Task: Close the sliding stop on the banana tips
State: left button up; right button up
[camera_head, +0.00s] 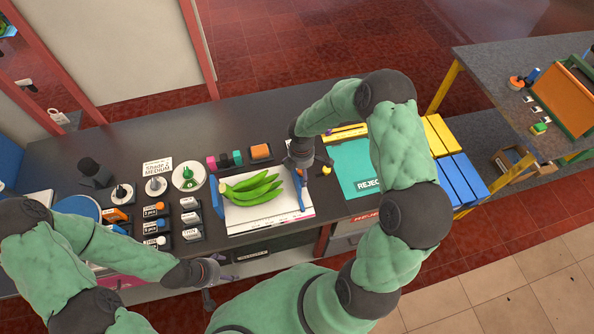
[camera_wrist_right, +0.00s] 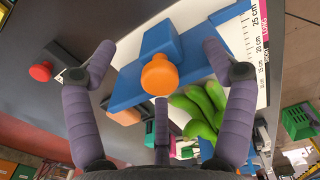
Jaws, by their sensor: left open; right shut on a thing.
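A bunch of green bananas (camera_head: 250,188) lies on a white measuring board (camera_head: 262,217). A blue end piece (camera_head: 217,203) stands at the board's left. The blue sliding stop (camera_head: 302,197) stands at its right, with a narrow gap to the bananas in the head view. In the right wrist view the blue stop (camera_wrist_right: 195,62) carries an orange knob (camera_wrist_right: 160,75), with the bananas (camera_wrist_right: 203,106) just beyond. My right gripper (camera_head: 299,166) is over the stop and shut on it; its fingers (camera_wrist_right: 160,80) flank the knob. My left gripper (camera_head: 226,270) is open and empty at the table's front edge.
A teal reject mat (camera_head: 352,170) lies right of the board, with yellow (camera_head: 440,135) and blue (camera_head: 462,178) blocks beyond. Labelled stands (camera_head: 155,225) and a round dial (camera_head: 187,177) fill the left side. The back of the table is mostly clear.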

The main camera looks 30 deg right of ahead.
jog(key=shift+s+a+f, duration=0.35)
jog(key=shift+s+a, duration=0.05)
jog(key=shift+c, duration=0.9)
dwell(0.4)
jog(key=shift+o, duration=1.2)
jog(key=shift+w, duration=0.1)
jog(key=shift+r, duration=0.1)
jog(key=shift+w+d+r+p, duration=0.1)
jog(key=shift+r+p, duration=0.35)
jog(key=shift+r, duration=0.25)
jog(key=shift+w+d+r+p, duration=0.1)
jog(key=shift+r+p, duration=0.3)
jog(key=shift+r, duration=0.25)
jog(key=shift+c, duration=0.4)
jog(key=shift+w+a+r+p, duration=0.1)
jog(key=shift+r+p, duration=1.95)
jog(key=shift+r, duration=0.85)
jog(key=shift+f, duration=0.1)
